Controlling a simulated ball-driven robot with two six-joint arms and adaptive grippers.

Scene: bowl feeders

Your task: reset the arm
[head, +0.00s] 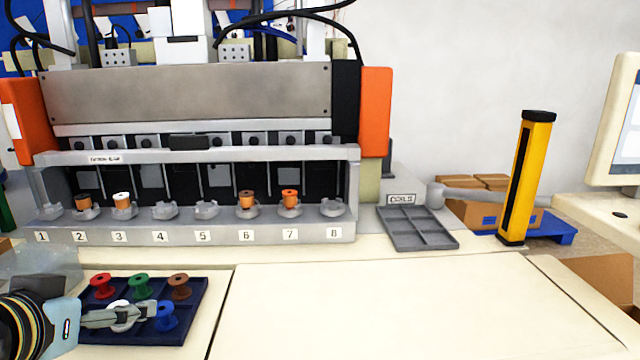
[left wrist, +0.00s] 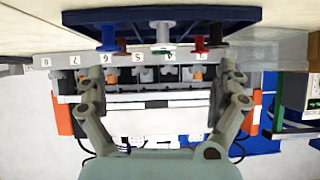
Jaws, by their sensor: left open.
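My left gripper (head: 122,316) comes in from the lower left in the head view, over a dark blue tray (head: 192,300). Its fingers are apart with nothing between them, and they also show spread in the left wrist view (left wrist: 163,78). The tray holds a red spool (head: 101,285), a green spool (head: 139,284), a brown spool (head: 180,286) and a blue spool (head: 165,316). A white spool (left wrist: 162,32) is partly hidden by the fingers in the head view. The left wrist view shows the scene upside down. My right gripper is not in view.
A machine (head: 190,92) with numbered stations stands behind; stations 2, 3, 6 and 7 hold spools. An empty grey divided tray (head: 418,228) lies to its right, near a yellow post (head: 526,178). A monitor (head: 618,130) stands far right. The front middle table (head: 390,310) is clear.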

